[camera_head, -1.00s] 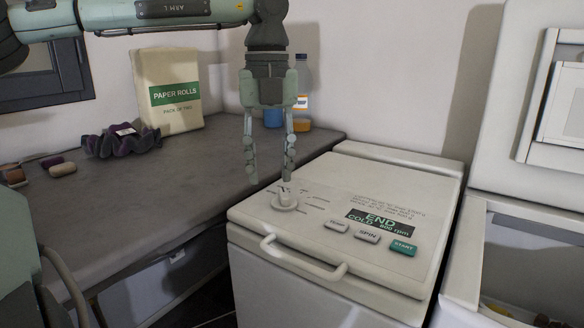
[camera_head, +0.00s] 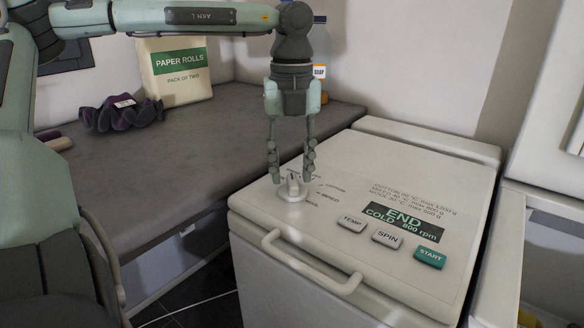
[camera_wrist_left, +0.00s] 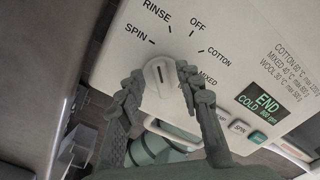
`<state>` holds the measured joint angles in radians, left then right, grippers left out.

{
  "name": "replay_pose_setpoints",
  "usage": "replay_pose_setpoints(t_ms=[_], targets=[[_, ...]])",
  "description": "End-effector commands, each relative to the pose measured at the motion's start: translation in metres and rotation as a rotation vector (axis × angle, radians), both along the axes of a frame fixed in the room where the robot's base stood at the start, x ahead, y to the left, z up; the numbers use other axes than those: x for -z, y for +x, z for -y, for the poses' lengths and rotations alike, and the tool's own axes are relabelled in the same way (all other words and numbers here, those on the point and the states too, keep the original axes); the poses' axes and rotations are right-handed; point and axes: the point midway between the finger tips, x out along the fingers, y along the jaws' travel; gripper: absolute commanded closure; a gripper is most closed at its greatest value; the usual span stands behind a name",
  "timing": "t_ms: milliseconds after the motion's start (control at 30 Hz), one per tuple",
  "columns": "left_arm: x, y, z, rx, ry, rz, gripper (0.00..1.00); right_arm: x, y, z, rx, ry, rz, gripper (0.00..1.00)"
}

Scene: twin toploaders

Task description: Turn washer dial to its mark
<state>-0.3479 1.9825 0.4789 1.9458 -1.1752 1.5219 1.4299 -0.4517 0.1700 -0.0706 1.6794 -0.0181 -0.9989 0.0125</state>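The washer dial (camera_head: 293,188) is a white round knob with a raised ridge, at the near left of the white washer's top (camera_head: 345,196). In the left wrist view, the dial (camera_wrist_left: 160,75) has printed labels around it: SPIN, RINSE, OFF, COTTON and MIXED. A dark line on its ridge runs roughly up the picture; which label it marks is hard to tell. My left gripper (camera_head: 291,179) points down over the dial, open, with one finger on each side of the ridge. The fingers look apart from the ridge. My right gripper is not in view.
Buttons TEMP (camera_head: 351,222), SPIN (camera_head: 387,239) and START (camera_head: 430,258) lie right of the dial, near a display reading END, COLD. A handle (camera_head: 310,265) runs along the front edge.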

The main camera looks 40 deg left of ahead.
Motion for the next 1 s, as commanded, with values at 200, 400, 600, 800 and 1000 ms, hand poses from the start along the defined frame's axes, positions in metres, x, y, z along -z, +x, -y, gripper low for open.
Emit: replay_pose_setpoints(t_ms=[200,400,600,800,1000], targets=[[0.008,0.0003,0.0,0.0,0.0,0.002,0.65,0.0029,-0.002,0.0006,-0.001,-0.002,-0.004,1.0],[0.0078,0.0003,0.0,0.0,0.0,0.002,0.7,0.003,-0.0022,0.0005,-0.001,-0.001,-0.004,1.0],[0.0077,0.0002,-0.0001,0.0,0.0,0.001,0.94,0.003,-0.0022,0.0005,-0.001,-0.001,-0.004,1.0],[0.0076,0.0001,-0.0002,0.0,0.0,0.001,1.0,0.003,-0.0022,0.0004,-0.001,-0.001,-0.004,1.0],[0.0081,0.0004,0.0,0.02,0.002,0.001,1.0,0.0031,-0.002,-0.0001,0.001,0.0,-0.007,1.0]])
